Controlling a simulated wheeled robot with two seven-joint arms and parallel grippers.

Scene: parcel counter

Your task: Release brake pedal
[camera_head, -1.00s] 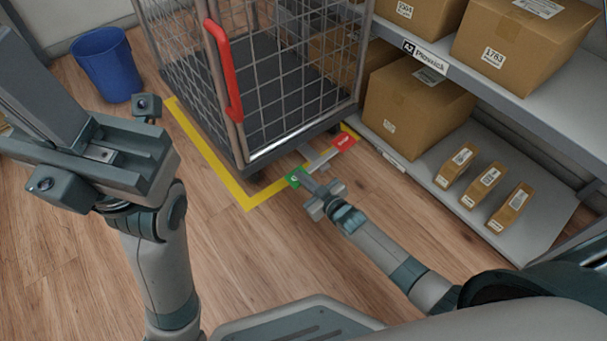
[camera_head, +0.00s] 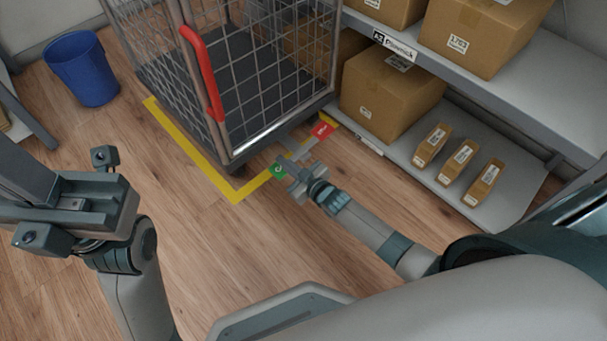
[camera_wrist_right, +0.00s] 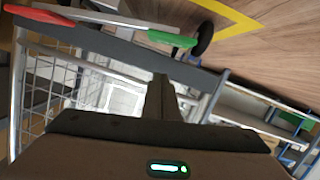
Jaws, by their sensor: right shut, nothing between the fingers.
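The brake pedal is a bar low at the cart's near right edge, with a red end (camera_head: 322,130) and a green end (camera_head: 277,172). Both ends show at the top of the right wrist view, red (camera_wrist_right: 38,14) at left and green (camera_wrist_right: 172,39) near the middle. My right gripper (camera_head: 284,164) is shut and empty, its tip beside the green end. Whether it touches is unclear. Its closed fingers (camera_wrist_right: 160,88) point up in the wrist view. My left gripper (camera_head: 35,185) is at the left edge, partly cut off; its jaw state is unclear.
The wire cage cart (camera_head: 235,85) with a red handle (camera_head: 203,75) stands inside yellow floor tape (camera_head: 190,146). A shelf (camera_head: 480,205) with cardboard boxes (camera_head: 390,98) is at right. A blue bin (camera_head: 82,70) is at upper left. The wooden floor in front is clear.

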